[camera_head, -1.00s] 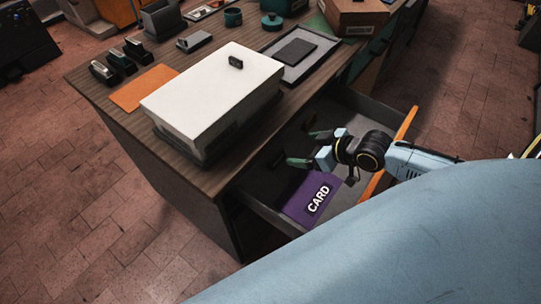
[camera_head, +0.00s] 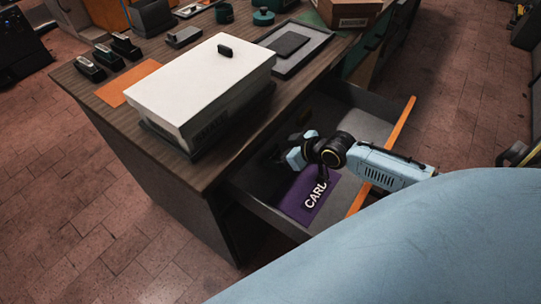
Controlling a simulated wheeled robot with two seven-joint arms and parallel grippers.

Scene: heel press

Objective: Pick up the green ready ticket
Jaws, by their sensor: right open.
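I cannot make out a green ready ticket in the head view. My right gripper (camera_head: 288,154) reaches from the right into the open drawer (camera_head: 352,98), over its left part. Its jaws are open, but the fingertips are dark and hard to see against the drawer. A purple card (camera_head: 305,203) marked "CARD" lies in the drawer just below my right gripper and partly hidden by it. My left gripper is not in view.
The drawer's orange front edge (camera_head: 401,123) lies under my right arm. On the desk (camera_head: 185,167) stand a white-lidded box (camera_head: 200,80), an orange mat (camera_head: 137,84), a dark tray (camera_head: 315,50) and a cardboard box (camera_head: 348,13). Several small dark devices stand at the back left.

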